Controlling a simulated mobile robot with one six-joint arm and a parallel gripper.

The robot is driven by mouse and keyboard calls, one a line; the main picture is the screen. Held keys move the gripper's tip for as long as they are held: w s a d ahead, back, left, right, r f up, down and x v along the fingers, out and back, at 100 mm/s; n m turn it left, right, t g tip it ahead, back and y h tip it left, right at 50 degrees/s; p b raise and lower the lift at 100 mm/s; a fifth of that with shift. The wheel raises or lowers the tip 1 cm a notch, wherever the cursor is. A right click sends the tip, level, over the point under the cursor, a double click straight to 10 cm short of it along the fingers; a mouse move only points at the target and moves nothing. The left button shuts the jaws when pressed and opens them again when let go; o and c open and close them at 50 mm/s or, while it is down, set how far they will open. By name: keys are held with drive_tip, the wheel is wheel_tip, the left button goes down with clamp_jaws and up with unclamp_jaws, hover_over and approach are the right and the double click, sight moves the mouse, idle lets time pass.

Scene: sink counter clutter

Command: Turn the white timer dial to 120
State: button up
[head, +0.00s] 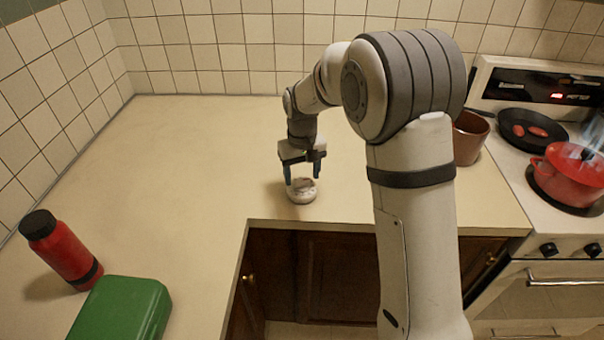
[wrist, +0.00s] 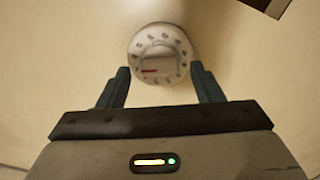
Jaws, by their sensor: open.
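The white timer dial (head: 302,192) sits on the beige counter near the inner corner of its front edge. In the wrist view the round dial (wrist: 160,50) shows dark marks around its face and a short red line at the lower left. The marks are too small to read. My gripper (head: 303,176) points down over the dial. In the wrist view its two dark fingers (wrist: 160,78) are apart, one on each side of the dial's near part. I cannot tell whether they touch it.
A red bottle (head: 64,252) with a black cap and a green box (head: 120,312) stand at the left. A brown pot (head: 468,138) stands behind my arm. On the stove are a black pan (head: 548,126) and a steaming red pot (head: 572,182).

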drive_tip(key=shift+f, duration=0.6)
drive_tip(key=c, duration=1)
drive_tip(key=shift+m, duration=0.4)
drive_tip(key=m+b, duration=0.1)
drive_tip(key=m, duration=0.3)
drive_tip(key=m+b, duration=0.1)
drive_tip(key=m, duration=0.4)
